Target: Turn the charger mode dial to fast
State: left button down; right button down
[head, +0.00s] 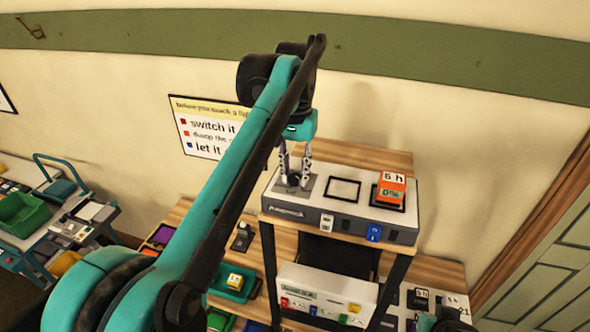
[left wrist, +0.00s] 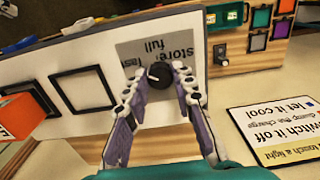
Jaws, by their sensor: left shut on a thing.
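The charger (head: 340,213) is a grey-white box with a dark front on a wooden-topped stand. Its mode dial (left wrist: 160,74) is a round black knob on a grey plate (left wrist: 134,55) marked store, fast and full. In the left wrist view, fast is at the plate's left edge. I cannot make out where the knob points. My left gripper (head: 298,182) reaches down from above onto the dial. In the left wrist view its fingers (left wrist: 159,82) are shut on the knob, one on each side. My right gripper does not show.
An orange battery block (head: 390,190) stands on the charger's right side, beside an empty black-framed square (head: 343,189). A rule sign (head: 205,125) hangs on the wall behind. A lower bench holds a green tray (head: 232,284), and a cart (head: 60,215) stands at left.

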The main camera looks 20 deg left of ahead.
aim_at(295, 176)
pick_arm(q)
jog(key=shift+r+n, duration=0.1)
jog(key=shift+n, duration=0.2)
jog(key=c, duration=1.3)
grip_release()
jog(key=shift+o, duration=0.2)
notch_tip(295, 176, up, 12)
